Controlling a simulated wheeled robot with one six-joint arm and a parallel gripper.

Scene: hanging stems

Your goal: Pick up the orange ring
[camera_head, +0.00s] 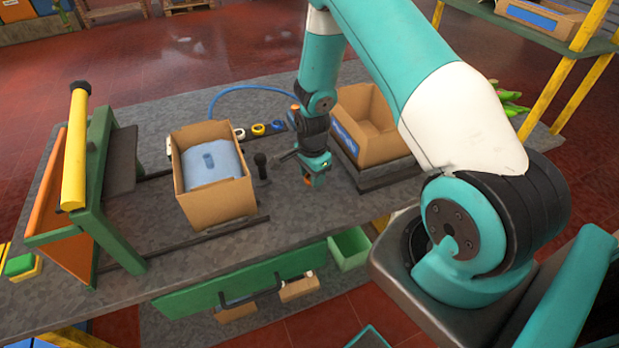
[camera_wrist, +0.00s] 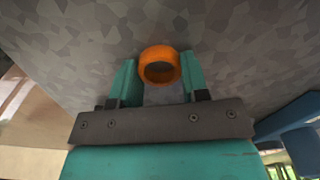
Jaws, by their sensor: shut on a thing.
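The orange ring (camera_wrist: 158,51) sits between the two teal fingers of my gripper (camera_wrist: 158,82) in the wrist view. The fingers are shut on it, and its open hole faces the camera. In the head view my gripper (camera_head: 316,179) points down near the front of the grey worktable, between two cardboard boxes. A small bit of the orange ring (camera_head: 309,181) shows at its tip. I cannot tell whether the ring touches the table surface.
A cardboard box with a blue item (camera_head: 231,196) stands left of my gripper, with a black upright handle (camera_head: 261,165) between. An open cardboard box (camera_head: 369,108) stands to the right on a dark base. White, yellow and blue rings (camera_head: 258,129) lie behind. A green frame (camera_head: 98,170) stands at the left.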

